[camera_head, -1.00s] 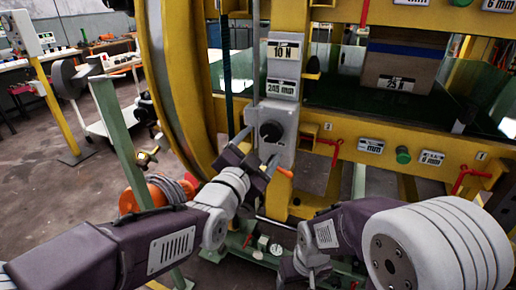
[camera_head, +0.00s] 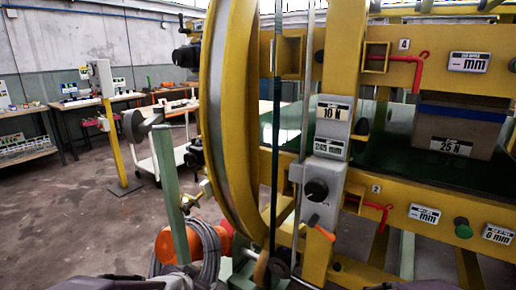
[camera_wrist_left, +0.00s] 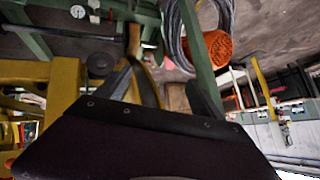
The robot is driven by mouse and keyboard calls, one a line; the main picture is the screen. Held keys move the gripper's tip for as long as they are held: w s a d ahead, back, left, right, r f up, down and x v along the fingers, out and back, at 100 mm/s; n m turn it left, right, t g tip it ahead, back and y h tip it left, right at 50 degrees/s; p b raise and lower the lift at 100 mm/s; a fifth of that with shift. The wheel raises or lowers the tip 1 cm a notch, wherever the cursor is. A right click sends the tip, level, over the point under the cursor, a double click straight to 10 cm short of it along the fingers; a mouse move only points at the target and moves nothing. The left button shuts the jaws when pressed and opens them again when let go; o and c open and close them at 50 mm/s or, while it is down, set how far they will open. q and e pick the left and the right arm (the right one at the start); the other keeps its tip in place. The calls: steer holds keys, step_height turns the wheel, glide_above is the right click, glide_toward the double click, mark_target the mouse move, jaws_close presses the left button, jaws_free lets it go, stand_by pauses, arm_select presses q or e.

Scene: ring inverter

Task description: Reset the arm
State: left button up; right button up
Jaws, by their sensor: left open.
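My left gripper (camera_wrist_left: 162,85) shows in the left wrist view with its two dark fingers spread open and nothing seen between them. Dark parts of my arms show only along the bottom edge of the head view; the right gripper's jaws are not visible there. The yellow ring machine (camera_head: 222,120) fills the middle and right of the head view. A grey box with a black knob (camera_head: 317,190) and an orange-tipped lever (camera_head: 325,233) is on its front post, apart from my left gripper.
A coil of cable (camera_head: 207,250) and an orange drum (camera_head: 165,245) stand at the machine's lower left. A green post (camera_head: 172,190) rises beside them. A cardboard block marked 25 N (camera_head: 455,130) sits in the machine. Open floor (camera_head: 75,220) lies at left.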

arm_select(q)
steer(key=s+a+f+n+g, duration=0.1)
steer(key=s+f+n+g, duration=0.3)
steer(key=s, duration=0.4)
steer(key=s+a+f+n+g, duration=0.1)
steer(key=s+f+g, duration=0.35)
steer(key=s, duration=0.45)
step_height(320, 180, up, 25)
steer(key=p, duration=2.5)
steer(key=shift+w+n+p, duration=0.15)
steer(key=shift+n+p, duration=0.15)
steer(key=shift+t, duration=0.25)
